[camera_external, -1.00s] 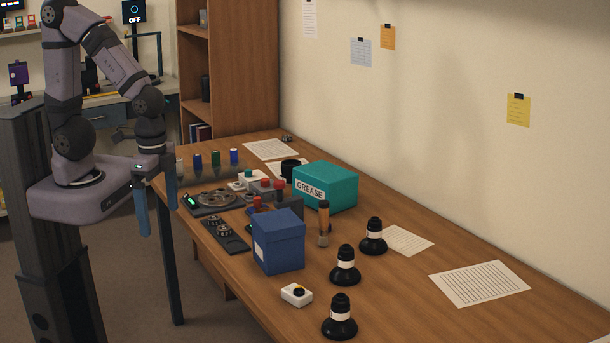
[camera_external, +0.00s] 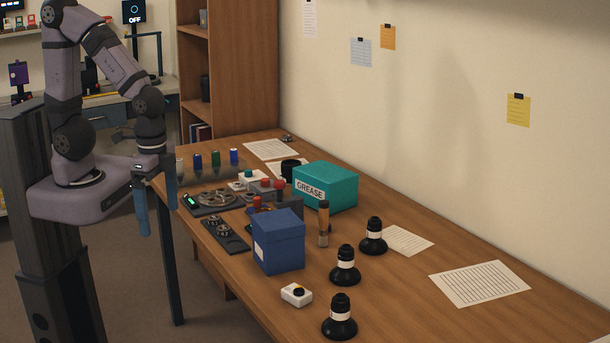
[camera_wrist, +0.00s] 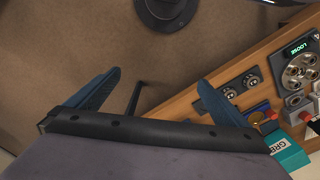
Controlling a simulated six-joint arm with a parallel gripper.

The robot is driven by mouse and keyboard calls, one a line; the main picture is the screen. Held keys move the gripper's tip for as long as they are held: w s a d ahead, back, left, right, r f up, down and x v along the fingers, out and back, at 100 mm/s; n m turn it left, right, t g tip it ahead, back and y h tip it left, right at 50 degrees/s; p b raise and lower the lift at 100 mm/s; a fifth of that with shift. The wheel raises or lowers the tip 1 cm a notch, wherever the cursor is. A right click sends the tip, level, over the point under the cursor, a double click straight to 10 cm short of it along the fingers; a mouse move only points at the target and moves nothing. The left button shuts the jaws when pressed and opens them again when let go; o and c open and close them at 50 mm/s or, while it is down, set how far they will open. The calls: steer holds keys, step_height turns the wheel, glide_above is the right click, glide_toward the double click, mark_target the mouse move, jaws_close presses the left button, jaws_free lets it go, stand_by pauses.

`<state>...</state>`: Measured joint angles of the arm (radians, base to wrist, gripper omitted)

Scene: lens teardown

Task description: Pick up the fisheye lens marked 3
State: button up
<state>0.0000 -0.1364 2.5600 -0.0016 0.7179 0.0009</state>
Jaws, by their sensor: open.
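Three black lens-like pieces with white bands stand upright on the table's right part: one at the front (camera_external: 340,326), one in the middle (camera_external: 345,276) and one farther back (camera_external: 373,245). Their markings are too small to read, so I cannot tell which thing is the fisheye lens marked 3. Small round pieces (camera_external: 213,222) sit on a dark plate (camera_external: 236,242); they also show in the wrist view (camera_wrist: 251,80). My gripper (camera_external: 155,207) is open and empty, fingers pointing down, off the table's left end. In the wrist view its blue fingers (camera_wrist: 160,82) are wide apart over floor.
A blue box (camera_external: 278,245) and a teal grease box (camera_external: 328,188) stand on the wooden table (camera_external: 400,300). A brush-like tool (camera_external: 323,225) stands between them and the black pieces. A white block (camera_external: 297,294) lies in front. The table's near right is mostly clear.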

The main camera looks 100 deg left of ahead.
steer(key=c, duration=1.3)
steer(key=shift+o, duration=0.2)
steer(key=w+d+f+t+b, duration=0.2)
steer(key=w+f+t+b, duration=0.1)
steer(key=w, duration=0.7)
steer(key=w+d+f+t+b, duration=0.2)
steer(key=w+f+t+b, duration=0.2)
steer(key=w, duration=0.5)
steer(key=w+d+f+t+h+b, duration=0.1)
steer(key=w+d+f+t+b, duration=0.1)
steer(key=w+f+t+b, duration=0.2)
steer(key=shift+w+d+f+m+t+b, duration=0.15)
steer(key=shift+w+b, duration=0.65)
steer(key=shift+w, duration=0.9)
steer(key=shift+w+d+r+m+t+b, duration=0.2)
steer(key=shift+w+b, duration=0.55)
steer(key=shift+w, duration=0.9)
steer(key=w+t+b, duration=0.1)
steer(key=w+d+t+b, duration=0.1)
steer(key=w+t+b, duration=0.1)
steer(key=w+d+t+b, duration=0.1)
steer(key=w, duration=0.1)
steer(key=shift+d+t+h+b, duration=0.2)
steer(key=shift+t+h+b, duration=0.1)
steer(key=shift+t+h, duration=0.1)
steer(key=shift+w+d+r+m+t+b, duration=0.1)
steer(key=shift+w+d+m+t+b, duration=0.2)
steer(key=shift+t+b, duration=0.2)
steer(key=shift+r+t, duration=0.25)
steer(key=shift+r, duration=0.05)
